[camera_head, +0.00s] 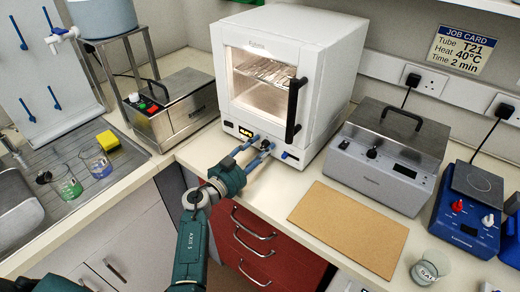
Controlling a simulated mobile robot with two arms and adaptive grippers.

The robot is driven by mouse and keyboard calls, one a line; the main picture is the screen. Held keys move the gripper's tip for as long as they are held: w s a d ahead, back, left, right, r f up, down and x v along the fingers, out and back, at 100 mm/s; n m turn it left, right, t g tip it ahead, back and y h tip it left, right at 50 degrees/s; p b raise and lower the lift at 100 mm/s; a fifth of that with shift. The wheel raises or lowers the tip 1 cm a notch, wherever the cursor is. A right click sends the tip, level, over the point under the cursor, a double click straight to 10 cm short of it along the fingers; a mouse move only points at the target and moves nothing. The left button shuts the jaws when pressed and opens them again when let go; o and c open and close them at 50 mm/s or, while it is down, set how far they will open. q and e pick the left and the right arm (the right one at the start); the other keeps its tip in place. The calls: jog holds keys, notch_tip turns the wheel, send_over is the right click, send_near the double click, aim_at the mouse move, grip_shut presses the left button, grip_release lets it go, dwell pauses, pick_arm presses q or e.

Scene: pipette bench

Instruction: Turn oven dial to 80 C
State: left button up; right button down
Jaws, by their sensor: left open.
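The white oven (290,75) stands at the back of the bench, its window lit and its black door handle (295,110) upright on the right of the door. Its front strip below the door has a small yellow-lit display (246,132). My left gripper (261,143) is at this strip, just right of the display, with its blue-tipped fingers apart and pointing at the panel. My right gripper is not in view.
A grey lidded bath (385,160) stands right of the oven, a steel bath (175,110) left of it. A tan board (348,228) lies in front. A blue hotplate (468,215) and a beaker (430,268) are at right. The sink with beakers is at left.

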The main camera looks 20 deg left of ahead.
pick_arm(q)
grip_shut()
dwell(0.3)
